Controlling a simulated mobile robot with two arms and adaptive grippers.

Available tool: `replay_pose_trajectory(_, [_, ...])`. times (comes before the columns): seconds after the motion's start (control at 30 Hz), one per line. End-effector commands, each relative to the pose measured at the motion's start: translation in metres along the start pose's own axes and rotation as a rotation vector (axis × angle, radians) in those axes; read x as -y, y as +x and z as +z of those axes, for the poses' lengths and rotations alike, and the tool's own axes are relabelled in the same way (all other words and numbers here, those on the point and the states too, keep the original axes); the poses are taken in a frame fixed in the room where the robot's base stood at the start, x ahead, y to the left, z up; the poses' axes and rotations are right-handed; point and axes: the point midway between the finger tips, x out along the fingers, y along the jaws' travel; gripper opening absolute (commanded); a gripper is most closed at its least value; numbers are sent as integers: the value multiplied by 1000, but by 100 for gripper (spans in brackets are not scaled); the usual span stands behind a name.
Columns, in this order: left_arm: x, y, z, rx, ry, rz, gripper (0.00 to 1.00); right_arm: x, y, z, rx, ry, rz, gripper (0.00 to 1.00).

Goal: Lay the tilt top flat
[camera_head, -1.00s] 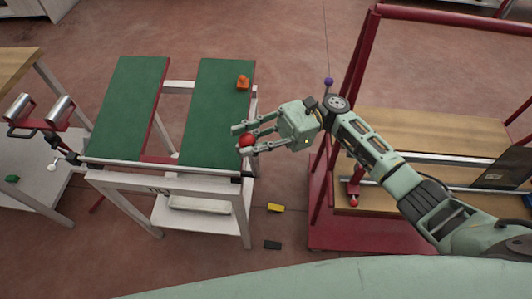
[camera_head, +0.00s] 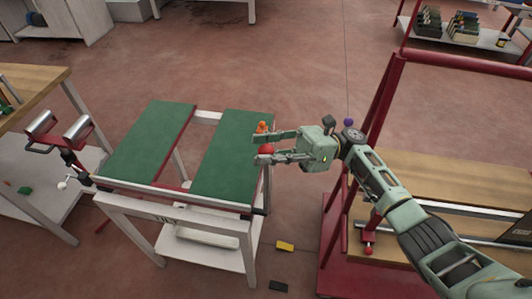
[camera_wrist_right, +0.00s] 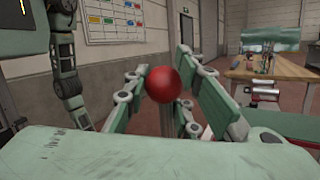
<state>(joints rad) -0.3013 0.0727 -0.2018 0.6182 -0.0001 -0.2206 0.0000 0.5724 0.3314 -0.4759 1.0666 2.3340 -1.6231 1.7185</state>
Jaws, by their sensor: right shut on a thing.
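The tilt top is two green panels (camera_head: 150,140) (camera_head: 232,160) on a white-legged stand (camera_head: 250,245). It is hinged along a near rail (camera_head: 170,193); I cannot tell its exact slope. A red ball knob (camera_head: 266,149) is at the right panel's right edge. My right gripper (camera_head: 262,147) is shut on this knob, coming in from the right. In the right wrist view the knob (camera_wrist_right: 163,84) sits between the fingers. An orange piece (camera_head: 262,127) shows just beyond the fingers, near the panel's far right corner. My left gripper is not in view.
A red frame (camera_head: 388,120) with wooden shelves (camera_head: 440,180) stands to the right. A roller stand (camera_head: 58,132) and a wooden table (camera_head: 30,82) are at the left. Yellow (camera_head: 285,246) and black (camera_head: 278,286) blocks lie on the floor in front.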

Motion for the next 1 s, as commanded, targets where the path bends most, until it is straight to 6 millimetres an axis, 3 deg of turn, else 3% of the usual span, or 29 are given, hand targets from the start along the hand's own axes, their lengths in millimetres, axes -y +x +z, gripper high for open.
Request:
replay_pose_trajectory(0.03, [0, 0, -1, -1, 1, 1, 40, 2, -4, -5, -5, 16, -13, 0])
replay_pose_trajectory(0.07, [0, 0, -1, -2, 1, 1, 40, 2, -4, -5, -5, 16, -13, 25])
replay_pose_trajectory(0.27, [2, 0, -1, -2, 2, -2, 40, 1, -2, -4, -4, 10, -9, 42])
replay_pose_trajectory(0.67, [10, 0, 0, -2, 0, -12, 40, -1, 1, 6, -2, 3, -3, 42])
replay_pose_trajectory(1.0, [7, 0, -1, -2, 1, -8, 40, -14, 16, 65, -3, 1, -4, 42])
